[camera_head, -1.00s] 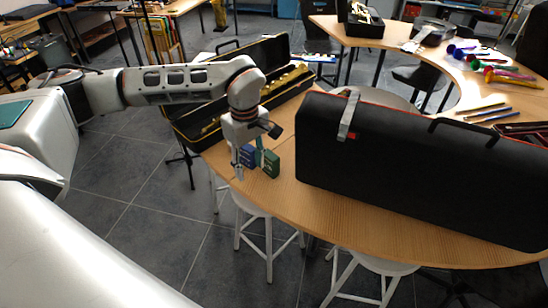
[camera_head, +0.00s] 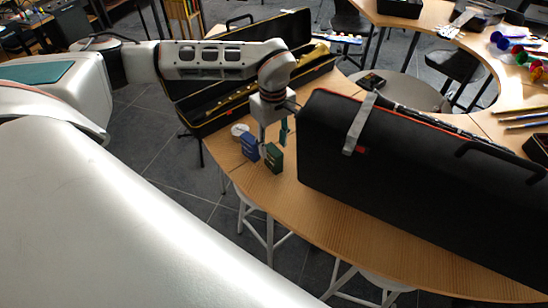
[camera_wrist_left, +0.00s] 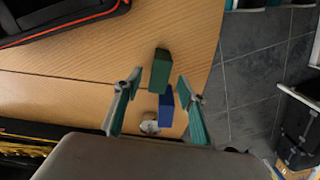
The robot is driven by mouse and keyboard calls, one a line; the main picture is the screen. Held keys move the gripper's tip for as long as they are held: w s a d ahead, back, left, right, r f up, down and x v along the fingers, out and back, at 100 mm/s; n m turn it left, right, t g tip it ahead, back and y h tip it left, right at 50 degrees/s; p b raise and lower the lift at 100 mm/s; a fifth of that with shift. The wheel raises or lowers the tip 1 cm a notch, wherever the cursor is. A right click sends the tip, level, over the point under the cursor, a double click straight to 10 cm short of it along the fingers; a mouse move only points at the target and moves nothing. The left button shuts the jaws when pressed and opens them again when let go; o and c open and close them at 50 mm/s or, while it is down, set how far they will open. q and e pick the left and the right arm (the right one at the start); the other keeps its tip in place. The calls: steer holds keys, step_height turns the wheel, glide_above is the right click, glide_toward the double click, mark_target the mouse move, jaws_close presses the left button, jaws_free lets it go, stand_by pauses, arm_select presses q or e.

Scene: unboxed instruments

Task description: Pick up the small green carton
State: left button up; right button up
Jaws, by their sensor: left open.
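The small green carton (camera_head: 273,158) stands on the wooden table near its edge, beside a blue carton (camera_head: 248,146). In the left wrist view the green carton (camera_wrist_left: 159,71) lies ahead of and between the fingers, with the blue carton (camera_wrist_left: 166,107) closer in. My left gripper (camera_head: 272,140) is open above and behind the cartons, pointing down. Its two teal-padded fingers (camera_wrist_left: 156,100) are spread wide in the wrist view, and nothing is held. I cannot tell whether a finger touches a carton. My right gripper is not in view.
A large black case (camera_head: 420,190) stands upright on the table just right of the cartons. An open instrument case (camera_head: 215,112) lies behind. A small white round object (camera_head: 239,130) sits behind the blue carton. The table's front edge is close to the cartons.

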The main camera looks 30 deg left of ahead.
mark_target(274, 149)
arm_select(q)
step_height(274, 149, down, 4)
steer(key=shift+f, duration=0.2)
jaws_close()
steer(key=shift+r, duration=0.1)
